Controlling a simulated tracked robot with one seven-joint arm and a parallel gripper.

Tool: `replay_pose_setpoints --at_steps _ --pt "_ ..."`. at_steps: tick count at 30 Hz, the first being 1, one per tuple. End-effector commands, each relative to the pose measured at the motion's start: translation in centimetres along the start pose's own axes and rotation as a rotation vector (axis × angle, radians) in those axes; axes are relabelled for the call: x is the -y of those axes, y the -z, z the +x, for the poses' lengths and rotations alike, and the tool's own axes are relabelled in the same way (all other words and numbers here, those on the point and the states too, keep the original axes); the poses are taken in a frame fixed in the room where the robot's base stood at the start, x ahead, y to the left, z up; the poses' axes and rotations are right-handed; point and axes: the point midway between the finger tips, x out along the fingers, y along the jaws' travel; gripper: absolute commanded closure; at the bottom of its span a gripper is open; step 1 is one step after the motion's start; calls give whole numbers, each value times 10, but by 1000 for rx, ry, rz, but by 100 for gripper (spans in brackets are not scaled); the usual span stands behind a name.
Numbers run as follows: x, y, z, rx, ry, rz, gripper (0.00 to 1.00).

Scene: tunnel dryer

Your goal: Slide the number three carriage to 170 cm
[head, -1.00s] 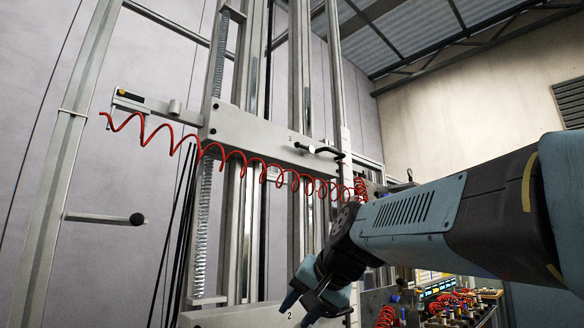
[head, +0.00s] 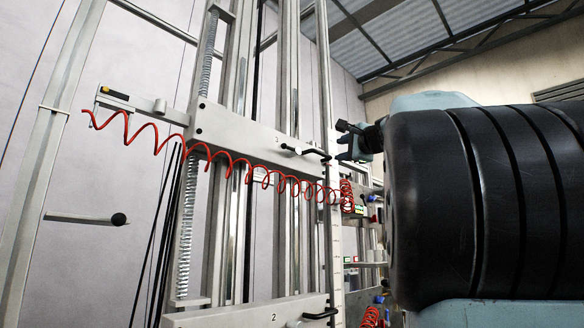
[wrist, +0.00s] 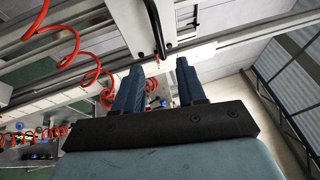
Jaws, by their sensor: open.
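The number three carriage (head: 235,132) is a pale grey beam marked "3" across the upright rails in the head view. A black handle (head: 305,151) sticks out near its right end. My gripper (head: 345,142) is just right of that handle, partly hidden by my arm. In the wrist view my gripper (wrist: 158,82) is open and empty. The white carriage end (wrist: 130,22) and its black handle (wrist: 157,28) lie just ahead of the fingers. A pale strip with tick marks (head: 337,255) runs down the right upright; its figures are too small to read.
A red coiled hose (head: 225,163) hangs along the carriage's front and bunches at its right end. The number two carriage (head: 235,316) with its own black handle (head: 322,314) is below. A grey bar with a black knob (head: 90,219) juts out at left.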

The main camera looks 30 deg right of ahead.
Motion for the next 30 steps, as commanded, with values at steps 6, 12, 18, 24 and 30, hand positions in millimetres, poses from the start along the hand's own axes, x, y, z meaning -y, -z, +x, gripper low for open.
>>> replay_pose_setpoints --at_steps 6,12,18,24,30 --pt "-1 1 40 0 -2 0 60" --pt "-1 0 74 1 -2 -1 60" --pt "-1 0 100 2 -2 -2 60" --pt "0 0 112 0 -1 -2 60" --pt "0 0 114 0 -1 -2 60"
